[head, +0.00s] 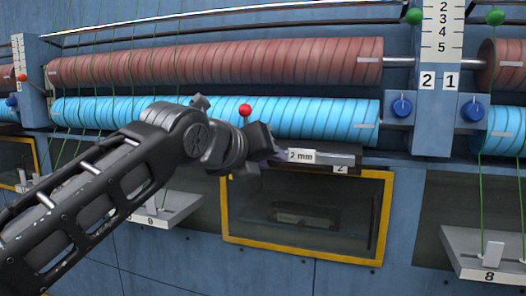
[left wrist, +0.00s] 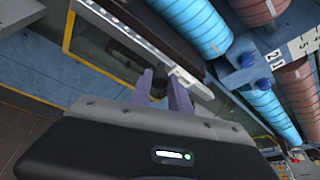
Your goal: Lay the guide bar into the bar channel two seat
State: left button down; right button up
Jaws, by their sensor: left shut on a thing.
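The guide bar (head: 337,160) is a grey metal bar with a "2 mm" tag, just below the blue roll at the middle of the head view. In the left wrist view the bar (left wrist: 135,35) runs diagonally past the fingertips. My left gripper (head: 277,152) is shut on it near its left part; its purple-grey fingers (left wrist: 165,92) show in the wrist view. Bar channel two (head: 341,170), a dark ledge marked "2", lies right at the bar; I cannot tell whether the bar rests in it. My wrist hides the channel's left part. My right gripper is not in view.
The blue roll (head: 320,117) and red roll (head: 220,62) run above the channel. A yellow-framed window (head: 305,250) is below. A post (head: 436,120) with blue knobs stands at right. A red ball (head: 245,110) shows close to my wrist. Green cords hang at left.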

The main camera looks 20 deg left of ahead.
pick_arm(q)
jog(key=shift+w+r, duration=0.1)
jog(key=shift+w, duration=0.85)
jog(key=shift+w, duration=0.15)
dwell(0.9)
jog(key=shift+w+d, duration=0.2)
jog(key=shift+w, duration=2.1)
jog(key=shift+f+b, duration=0.9)
jog(key=shift+f, duration=0.25)
jog(key=c, duration=1.1)
grip_release()
jog(key=shift+c, duration=0.2)
